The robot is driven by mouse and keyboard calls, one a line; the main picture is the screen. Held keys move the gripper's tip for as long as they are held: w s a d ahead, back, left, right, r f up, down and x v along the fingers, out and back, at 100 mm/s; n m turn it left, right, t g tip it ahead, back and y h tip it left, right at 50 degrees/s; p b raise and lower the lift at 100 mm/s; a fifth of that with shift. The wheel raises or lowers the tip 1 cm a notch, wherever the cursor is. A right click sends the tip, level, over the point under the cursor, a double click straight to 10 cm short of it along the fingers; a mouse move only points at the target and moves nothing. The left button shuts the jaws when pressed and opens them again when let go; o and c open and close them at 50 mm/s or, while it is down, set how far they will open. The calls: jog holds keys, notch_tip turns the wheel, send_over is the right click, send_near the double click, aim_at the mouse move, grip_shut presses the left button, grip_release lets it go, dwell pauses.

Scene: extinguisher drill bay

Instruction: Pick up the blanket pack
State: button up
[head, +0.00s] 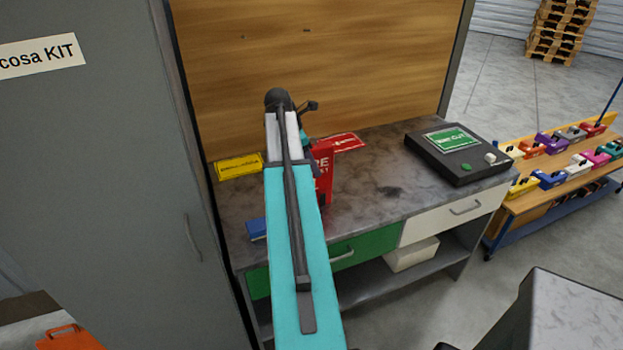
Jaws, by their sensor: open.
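The blanket pack, a red box with white lettering (326,176), stands upright on the grey workbench top (375,165). My teal arm reaches over the bench and covers the pack's left side. The end of my arm is just beyond and above the pack, with a small dark part and a bit of teal wrist showing. My gripper's fingers are hidden behind my arm, so I cannot see whether they touch the pack.
A yellow sign (239,166) and a red sign (338,143) lie toward the bench's back. A black box with a green label (458,158) sits at right. A blue object (257,229) is left of my arm. A grey cabinet (95,160) stands left; a cart (545,195) stands right.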

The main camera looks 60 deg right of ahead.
grip_shut()
jog(key=shift+w+r, duration=0.1)
jog(key=shift+r, duration=0.15)
dwell(0.5)
jog(key=s+a+r+b, duration=0.2)
jog(key=s+a+b, duration=0.1)
jog(key=s+a, duration=0.2)
jog(key=s+a+r+b, duration=0.2)
jog(key=s+a+b, duration=0.1)
jog(key=s+a, duration=0.2)
jog(key=shift+s+r, duration=0.3)
jog(key=shift+s, duration=0.9)
jog(key=shift+a, duration=0.1)
dwell(0.3)
